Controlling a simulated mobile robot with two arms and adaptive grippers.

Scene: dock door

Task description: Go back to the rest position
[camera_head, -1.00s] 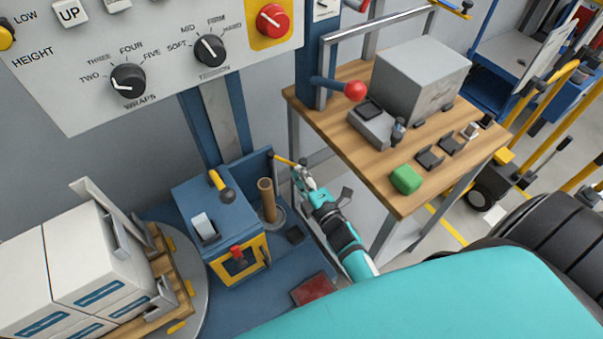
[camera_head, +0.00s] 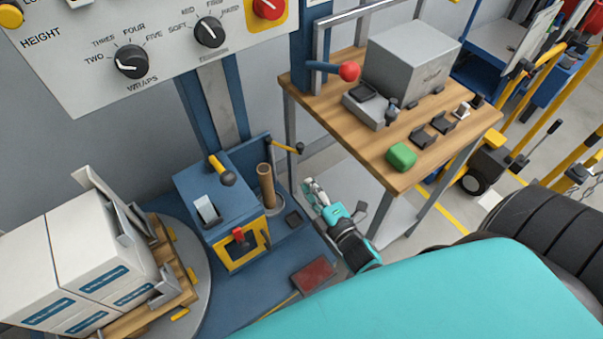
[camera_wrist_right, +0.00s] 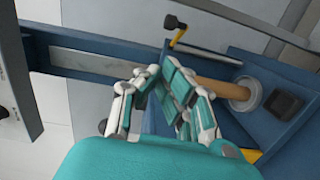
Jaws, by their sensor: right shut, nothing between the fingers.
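My right gripper (camera_head: 312,189) shows in the head view, between the blue wrapping machine base and the wooden table, pointing up and left. It is shut and empty. In the right wrist view its fingers (camera_wrist_right: 163,92) are drawn together, with the cardboard tube (camera_wrist_right: 222,88) behind them. The gripper stands apart from the yellow lever (camera_head: 284,145) in the head view. My left gripper does not show.
The wooden table (camera_head: 349,134) carries a grey box (camera_head: 410,58), a green block (camera_head: 401,157) and small black holders. The blue machine (camera_head: 219,197) has a tube (camera_head: 266,187) beside it. Boxes on a pallet (camera_head: 78,262) stand at left. The control panel (camera_head: 160,35) is above.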

